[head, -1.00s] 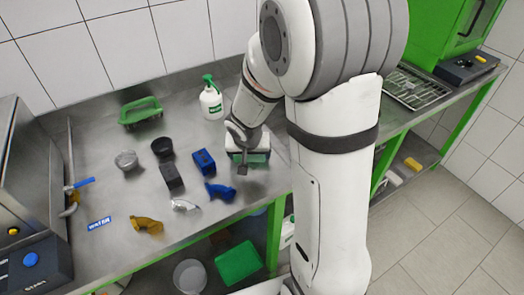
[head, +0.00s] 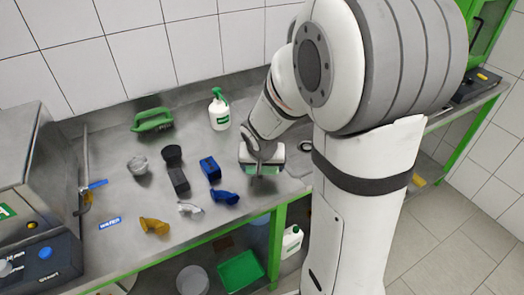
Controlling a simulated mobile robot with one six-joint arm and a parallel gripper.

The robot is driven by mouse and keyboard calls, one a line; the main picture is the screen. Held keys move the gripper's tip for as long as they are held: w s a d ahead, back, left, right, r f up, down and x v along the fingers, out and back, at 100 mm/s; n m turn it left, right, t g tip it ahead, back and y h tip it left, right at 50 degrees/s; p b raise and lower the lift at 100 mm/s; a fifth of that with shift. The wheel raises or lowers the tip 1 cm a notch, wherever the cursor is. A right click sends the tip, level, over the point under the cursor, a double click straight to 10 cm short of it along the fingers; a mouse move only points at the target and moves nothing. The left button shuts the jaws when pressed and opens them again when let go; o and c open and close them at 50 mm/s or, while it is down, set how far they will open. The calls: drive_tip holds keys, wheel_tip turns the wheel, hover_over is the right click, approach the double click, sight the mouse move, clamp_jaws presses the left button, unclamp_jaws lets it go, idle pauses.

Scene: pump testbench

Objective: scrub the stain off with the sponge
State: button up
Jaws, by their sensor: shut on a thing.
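My gripper (head: 261,168) is low over the steel worktop (head: 120,190), near its front edge and left of my arm's large links. It is shut on the green sponge (head: 272,170), which shows only in part below the white gripper body. The sponge is at or just above the worktop; I cannot tell whether it touches. The stain is not clear to me; a faint greyish patch may lie just right of the gripper, partly behind my arm.
Black, blue, grey and yellow parts, including a blue block (head: 210,168), lie left of the gripper. A machine (head: 35,200) fills the left end. A round dark-centred fitting (head: 305,147) is right of the gripper.

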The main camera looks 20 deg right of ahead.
drive_tip(key=shift+r+p, duration=1.2)
drive_tip(key=shift+r, duration=0.8)
drive_tip(key=shift+f, duration=0.15)
